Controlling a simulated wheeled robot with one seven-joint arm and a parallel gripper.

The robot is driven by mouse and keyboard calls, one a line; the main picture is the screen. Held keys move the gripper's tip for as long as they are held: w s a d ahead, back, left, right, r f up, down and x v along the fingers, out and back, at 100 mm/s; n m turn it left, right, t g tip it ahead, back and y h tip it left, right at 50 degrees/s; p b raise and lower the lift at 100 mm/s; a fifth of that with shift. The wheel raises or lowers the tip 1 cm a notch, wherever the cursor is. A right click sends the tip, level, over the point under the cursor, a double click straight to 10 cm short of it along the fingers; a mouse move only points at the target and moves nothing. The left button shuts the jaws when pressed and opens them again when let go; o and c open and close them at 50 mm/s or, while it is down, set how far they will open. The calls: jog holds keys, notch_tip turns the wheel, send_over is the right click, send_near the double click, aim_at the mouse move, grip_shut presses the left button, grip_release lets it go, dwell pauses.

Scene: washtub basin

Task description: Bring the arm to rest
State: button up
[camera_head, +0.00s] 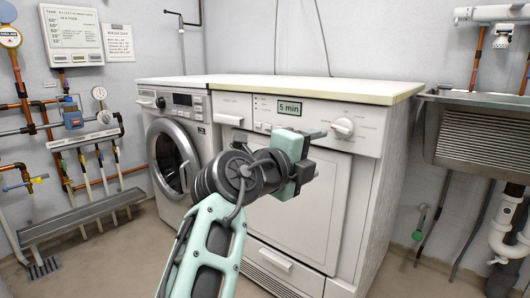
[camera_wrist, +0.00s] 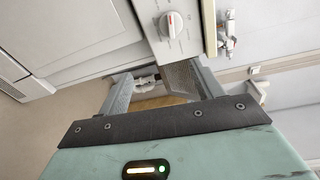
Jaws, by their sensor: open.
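My gripper (camera_head: 316,153) is raised in front of the white machine (camera_head: 312,209) with the "5 min" display. In the wrist view, my gripper (camera_wrist: 160,84) has its two grey fingers spread apart with nothing between them. The arm is stretched forward and bent at the wrist, with the fingers pointing right in the head view. The machine's round white knob (camera_head: 342,128) is close to the gripper. The knob also shows in the wrist view (camera_wrist: 170,24), beyond the fingers. I cannot tell the exact gap between them.
A front-loading washer (camera_head: 172,160) stands to the left under the same pale worktop (camera_head: 300,87). A metal sink (camera_head: 480,135) hangs at the right, with white drain pipes (camera_head: 505,230) below. Copper pipes and gauges line the left wall. Floor is open between machine and sink.

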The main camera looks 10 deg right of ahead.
jog(key=s+d+f+n+g+y, duration=0.25)
jog(key=d+f+g, duration=0.25)
jog(key=d+f, duration=0.5)
jog(key=s+d+f+n+g+y, duration=0.1)
jog(key=d+f+n+g, duration=0.3)
jog(key=d+f, duration=0.55)
jog(key=s+a+f+n+g+y+p, duration=0.2)
jog(key=s+a+f+n+g+y, duration=0.45)
jog(key=s+a+f+n, duration=0.4)
jog(key=s+a+r+n+t+y+p, duration=0.1)
jog(key=s+a+r+n+t, duration=0.2)
jog(key=r+n, duration=0.35)
jog(key=s+a+r+n+y, duration=0.2)
jog(key=s+a+r+n, duration=0.1)
jog(key=s+r+n, duration=0.3)
jog(key=s+a+r+n+t+y+p, duration=0.1)
jog(key=s+a+r+n+t, duration=0.2)
jog(key=r+n, duration=0.35)
notch_tip(320, 180, up, 36)
jog(key=g+p, duration=0.1)
jog(key=p, duration=3.6)
jog(key=shift+a+r+n, duration=0.2)
jog(key=shift+a+n, duration=0.1)
jog(key=shift+a, duration=0.05)
